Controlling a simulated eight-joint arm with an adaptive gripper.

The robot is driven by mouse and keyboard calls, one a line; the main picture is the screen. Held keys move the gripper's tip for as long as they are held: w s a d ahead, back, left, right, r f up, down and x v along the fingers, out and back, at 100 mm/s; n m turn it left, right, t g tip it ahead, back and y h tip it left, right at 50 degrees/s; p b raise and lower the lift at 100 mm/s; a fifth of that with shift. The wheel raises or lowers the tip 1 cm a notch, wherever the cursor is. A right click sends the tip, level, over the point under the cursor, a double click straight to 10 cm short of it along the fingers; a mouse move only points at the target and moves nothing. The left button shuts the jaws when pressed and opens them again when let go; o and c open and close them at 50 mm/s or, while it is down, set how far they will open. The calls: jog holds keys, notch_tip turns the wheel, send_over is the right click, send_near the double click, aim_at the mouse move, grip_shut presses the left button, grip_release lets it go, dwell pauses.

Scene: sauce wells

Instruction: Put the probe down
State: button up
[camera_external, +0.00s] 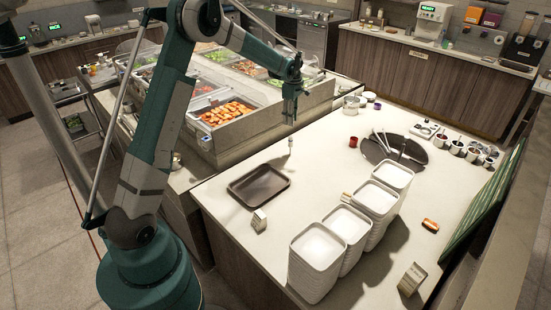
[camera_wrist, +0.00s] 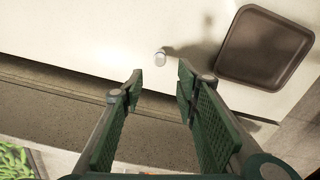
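My gripper (camera_external: 290,108) points down over the left edge of the pale counter. In the wrist view its two green fingers (camera_wrist: 159,84) stand apart with nothing between them. A small pale upright piece (camera_external: 290,146), which looks like the probe, is below the gripper at the counter's edge. The wrist view shows its round grey-white end (camera_wrist: 160,57) just beyond the fingertips, apart from both. I cannot tell exactly how it meets the counter.
An empty brown tray (camera_external: 258,187) lies nearby on the counter; it also shows in the wrist view (camera_wrist: 264,50). Stacks of white containers (camera_external: 318,247) stand at the front. A food bar (camera_external: 226,112) is behind left. The counter centre (camera_external: 325,165) is clear.

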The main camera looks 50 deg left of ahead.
jog(key=s+d+r+m+t, duration=0.2)
jog(key=s+d+r+m, duration=0.4)
jog(key=s+r, duration=0.45)
jog(key=s+d+r+m+t, duration=0.1)
jog(key=s+d+r+m, duration=0.3)
jog(key=s+d+r, duration=0.7)
jog(key=s+d+f+m+t, duration=0.1)
jog(key=s+d+m, duration=0.1)
jog(key=s, duration=0.7)
jog(key=s+d+f+m+t, duration=0.1)
jog(key=s+d+m, duration=0.1)
jog(key=s+m, duration=0.3)
jog(key=s+d+f+m+t, duration=0.2)
jog(key=s+d+m, duration=0.1)
jog(key=s, duration=1)
jog(key=shift+s+m, duration=0.35)
jog(key=shift+m, duration=0.15)
